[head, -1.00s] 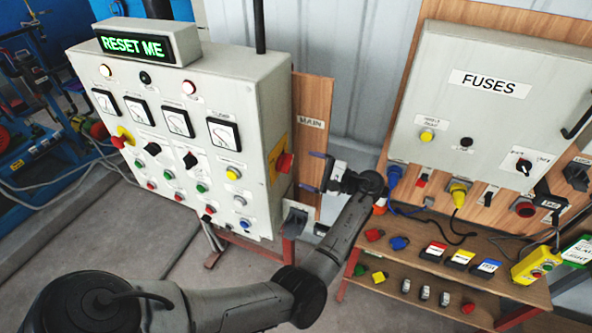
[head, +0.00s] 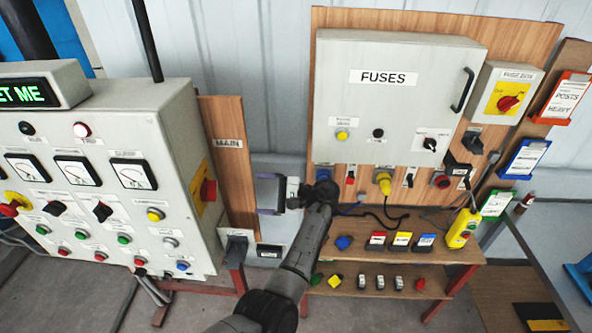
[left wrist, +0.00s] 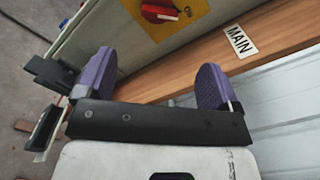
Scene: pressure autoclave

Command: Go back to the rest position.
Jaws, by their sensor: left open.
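My left gripper (head: 268,194) is in front of the wall beside the wooden board labelled MAIN (head: 228,165). Its two purple fingers stand wide apart in the left wrist view (left wrist: 152,82), with nothing between them. In that view the MAIN board (left wrist: 185,68) and a red rotary switch on a yellow plate (left wrist: 160,12) lie beyond the fingers. In the head view this red switch (head: 208,190) sits on the right side of the grey control cabinet (head: 180,140). My right gripper does not show.
A fuse cabinet (head: 390,100) hangs on a wooden panel. Below it, a shelf (head: 345,255) holds coloured plugs and fuse blocks. Clipboards (head: 562,97) line the far right. The control cabinet stands close left of the gripper.

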